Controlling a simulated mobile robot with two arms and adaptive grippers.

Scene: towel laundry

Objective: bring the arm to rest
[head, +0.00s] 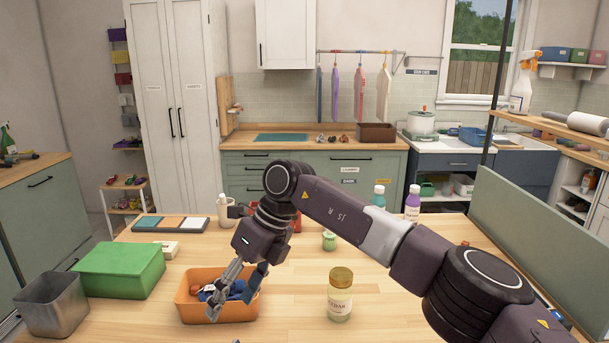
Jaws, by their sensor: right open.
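My right arm comes in from the lower right, reaches across the wooden table (285,325) and bends down at the left. My right gripper (232,298) points down at the orange bin (225,311), with its fingertips over or just inside the bin. Its two fingers are spread apart. Blue and reddish items lie in the bin, partly hidden by the fingers. I cannot tell whether the fingers touch them. I see nothing held between the fingers. My left gripper is not in view.
A green box (120,270) and a grey metal bin (52,304) stand left of the orange bin. A gold-lidded jar (340,296) stands to its right. A small green jar (329,241), a teal bottle (379,196) and a purple bottle (412,203) stand near my arm.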

